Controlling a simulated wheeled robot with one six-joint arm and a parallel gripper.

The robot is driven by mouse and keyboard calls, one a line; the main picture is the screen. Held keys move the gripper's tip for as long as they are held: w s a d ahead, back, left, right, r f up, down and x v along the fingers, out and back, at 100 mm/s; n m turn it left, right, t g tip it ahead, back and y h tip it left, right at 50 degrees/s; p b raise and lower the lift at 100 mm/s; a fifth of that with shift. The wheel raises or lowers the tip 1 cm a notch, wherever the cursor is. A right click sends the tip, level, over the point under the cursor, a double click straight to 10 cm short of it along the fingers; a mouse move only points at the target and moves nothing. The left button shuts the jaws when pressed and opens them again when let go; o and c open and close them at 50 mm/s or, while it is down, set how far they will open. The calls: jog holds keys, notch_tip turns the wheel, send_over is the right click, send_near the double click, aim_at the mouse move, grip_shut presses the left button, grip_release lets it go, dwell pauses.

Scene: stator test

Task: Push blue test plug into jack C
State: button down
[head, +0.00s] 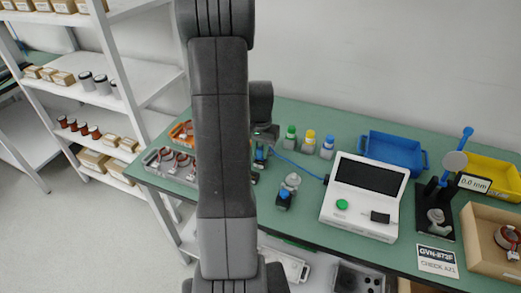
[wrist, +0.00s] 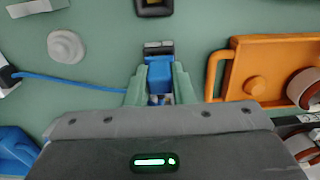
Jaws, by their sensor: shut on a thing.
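The blue test plug (wrist: 160,74) is between the green fingertips of my gripper (wrist: 158,88) in the wrist view. My gripper is shut on it. Its blue cable (wrist: 80,83) runs off to the left. A small dark and grey block (wrist: 158,47), looking like a jack, lies directly in front of the plug's tip; I cannot tell whether the plug is inside it or only against it. Another dark block (wrist: 154,7) shows at the top edge. No letter is readable, so I cannot tell which is jack C. In the head view my arm hides most of this area.
The white tester (head: 364,197) stands right of my arm on the green bench. An orange tray (wrist: 262,75) is close to my gripper's right side in the wrist view. A grey round piece (wrist: 66,47) lies to the left. Small bottles (head: 308,142) and a blue bin (head: 393,153) stand behind.

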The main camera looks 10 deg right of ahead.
jog(key=shift+f+b, duration=0.45)
jog(key=shift+f, duration=0.1)
jog(key=c, duration=1.2)
grip_release()
jog(key=shift+o, duration=0.2)
notch_tip(320, 180, up, 14)
jog(key=shift+f, duration=0.1)
